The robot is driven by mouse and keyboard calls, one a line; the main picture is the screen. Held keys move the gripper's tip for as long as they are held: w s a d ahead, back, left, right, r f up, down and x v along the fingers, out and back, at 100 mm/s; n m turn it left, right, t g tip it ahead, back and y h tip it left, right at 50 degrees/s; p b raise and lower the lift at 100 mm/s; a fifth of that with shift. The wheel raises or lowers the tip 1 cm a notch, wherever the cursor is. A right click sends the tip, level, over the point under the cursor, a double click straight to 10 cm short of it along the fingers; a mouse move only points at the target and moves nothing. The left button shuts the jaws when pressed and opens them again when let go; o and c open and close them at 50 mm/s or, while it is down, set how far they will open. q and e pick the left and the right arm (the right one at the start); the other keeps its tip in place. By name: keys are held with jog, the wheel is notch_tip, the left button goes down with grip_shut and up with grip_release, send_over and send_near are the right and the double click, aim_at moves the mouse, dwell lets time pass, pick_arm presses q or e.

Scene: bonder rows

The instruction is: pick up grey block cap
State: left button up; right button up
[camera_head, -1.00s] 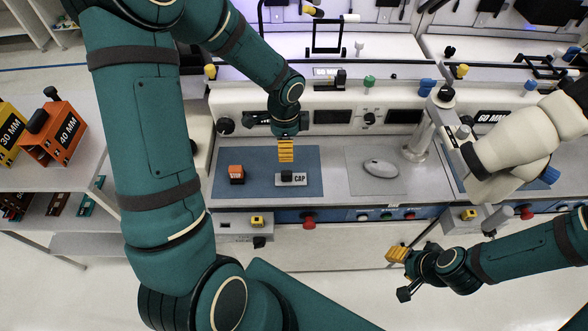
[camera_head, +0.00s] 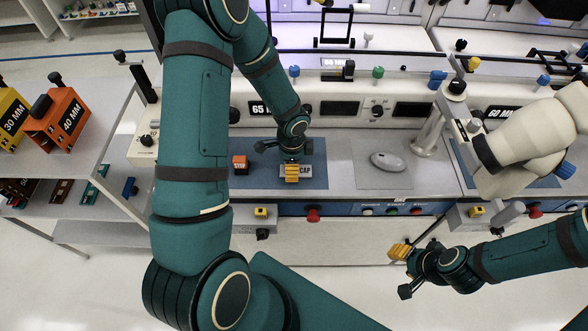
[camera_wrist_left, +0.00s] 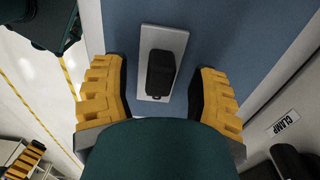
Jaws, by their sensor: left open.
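The grey block cap (camera_head: 307,171) is a flat light grey plate with a black knob and a CAP label, lying on the blue mat (camera_head: 260,180). In the head view my left gripper (camera_head: 291,173) covers most of it. In the left wrist view the grey plate (camera_wrist_left: 148,42) and its upright black knob lie between the two open yellow fingers of my left gripper (camera_wrist_left: 160,100), with a gap on each side. My right gripper (camera_head: 398,251) hangs low in front of the bench, away from the cap; its opening is unclear.
An orange block (camera_head: 240,165) labelled STOP stands left of the cap on the same mat. A grey mouse (camera_head: 388,162) lies on a grey mat to the right. A red knob (camera_head: 313,214) sticks out of the bench front. Orange and yellow blocks stand on the left shelf.

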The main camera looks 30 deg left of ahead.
pick_arm(q)
jog(key=shift+c, duration=0.4)
grip_shut()
